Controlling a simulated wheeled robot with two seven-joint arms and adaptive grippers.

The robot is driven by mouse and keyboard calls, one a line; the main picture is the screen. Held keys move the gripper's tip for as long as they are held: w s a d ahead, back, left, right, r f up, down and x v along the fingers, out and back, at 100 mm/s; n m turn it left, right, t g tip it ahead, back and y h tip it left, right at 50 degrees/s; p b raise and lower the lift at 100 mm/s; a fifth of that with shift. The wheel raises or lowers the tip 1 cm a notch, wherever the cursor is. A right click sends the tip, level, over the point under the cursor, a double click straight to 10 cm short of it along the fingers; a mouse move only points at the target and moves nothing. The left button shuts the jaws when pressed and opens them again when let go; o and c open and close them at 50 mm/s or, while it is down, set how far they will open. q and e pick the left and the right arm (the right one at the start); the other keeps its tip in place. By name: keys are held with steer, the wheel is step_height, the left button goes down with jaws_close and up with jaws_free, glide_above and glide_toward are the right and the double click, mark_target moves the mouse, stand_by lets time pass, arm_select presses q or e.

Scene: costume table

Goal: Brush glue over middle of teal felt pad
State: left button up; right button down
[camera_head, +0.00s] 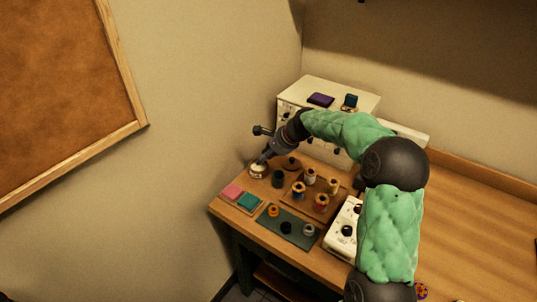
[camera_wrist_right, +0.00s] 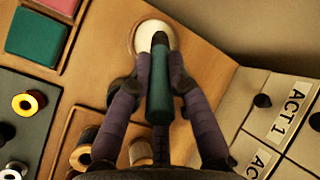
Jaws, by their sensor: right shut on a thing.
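The teal felt pad (camera_head: 249,202) lies beside a pink pad (camera_head: 232,191) on a light wooden tray near the table's front left corner. It also shows at the upper left of the right wrist view (camera_wrist_right: 38,38). My right gripper (camera_head: 267,155) is back from the pads, shut on a brush with a dark green handle (camera_wrist_right: 160,95). The brush points down at a round pot with white contents (camera_wrist_right: 155,37), which also shows in the head view (camera_head: 258,170). The brush tip is hidden, so I cannot tell how deep it is. My left gripper is not in view.
A brown tray with several thread spools (camera_head: 321,202) stands right of the pot. A dark mat (camera_head: 299,234) with small spools lies in front. A labelled drawer cabinet (camera_head: 340,91) stands behind, and a white box (camera_head: 343,230) at the right. The table's right side is largely clear.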

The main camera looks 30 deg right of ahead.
steer(key=shift+f+b, duration=0.3)
steer(key=shift+f, duration=0.4)
stand_by(1.3)
steer(key=shift+r, duration=0.15)
step_height(320, 180, up, 7)
steer(key=p, duration=0.7)
stand_by(0.3)
stand_by(0.5)
